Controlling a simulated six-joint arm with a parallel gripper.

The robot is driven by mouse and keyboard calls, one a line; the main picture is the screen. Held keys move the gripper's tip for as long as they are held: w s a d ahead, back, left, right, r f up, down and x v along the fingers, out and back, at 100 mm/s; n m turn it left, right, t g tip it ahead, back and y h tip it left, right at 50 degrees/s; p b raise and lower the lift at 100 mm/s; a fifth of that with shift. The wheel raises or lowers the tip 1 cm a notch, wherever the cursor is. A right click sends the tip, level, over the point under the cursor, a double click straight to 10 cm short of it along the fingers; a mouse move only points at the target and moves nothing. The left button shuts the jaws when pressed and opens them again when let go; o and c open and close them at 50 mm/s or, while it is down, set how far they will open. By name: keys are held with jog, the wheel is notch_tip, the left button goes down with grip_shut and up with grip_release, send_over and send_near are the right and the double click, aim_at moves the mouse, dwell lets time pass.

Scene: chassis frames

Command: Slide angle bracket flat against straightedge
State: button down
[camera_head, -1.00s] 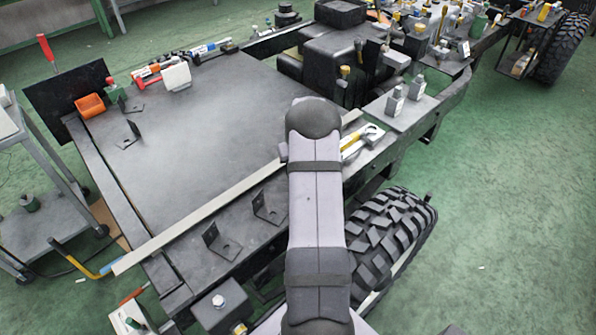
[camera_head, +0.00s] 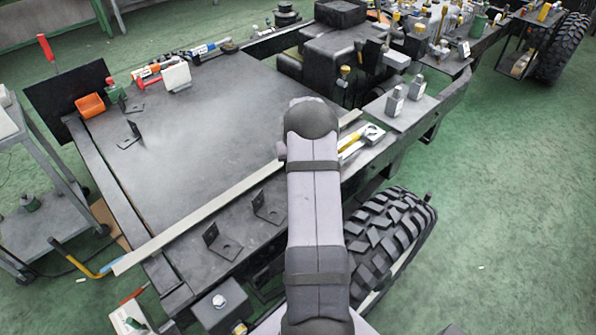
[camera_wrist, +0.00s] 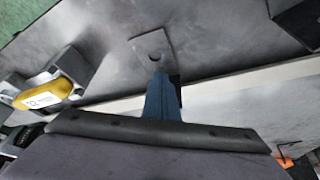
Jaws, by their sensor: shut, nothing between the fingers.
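The straightedge (camera_head: 200,217), a long pale bar, runs diagonally across the dark plate in the head view; in the wrist view the bar (camera_wrist: 225,85) passes behind my gripper. Two dark angle brackets (camera_head: 222,243) (camera_head: 268,208) stand on its near side, apart from it. In the wrist view a grey bracket (camera_wrist: 152,44) with a hole in its flat leg lies just beyond my fingertips, close to the bar. My gripper (camera_wrist: 162,82) is shut and empty; I cannot tell whether it touches this bracket. My arm hides the gripper in the head view.
Two more dark brackets (camera_head: 130,137) (camera_head: 128,104) stand on the far side of the plate near an orange bin (camera_head: 90,106). A yellow-handled tool (camera_head: 352,143) lies beside my arm. The middle of the plate (camera_head: 205,130) is clear.

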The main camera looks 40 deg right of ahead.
jog(key=shift+w, duration=0.6)
dwell(0.7)
jog(key=shift+r, duration=0.1)
notch_tip(320, 180, up, 7)
jog(key=s+p, duration=0.1)
jog(key=p, duration=0.3)
dwell(0.9)
dwell(0.4)
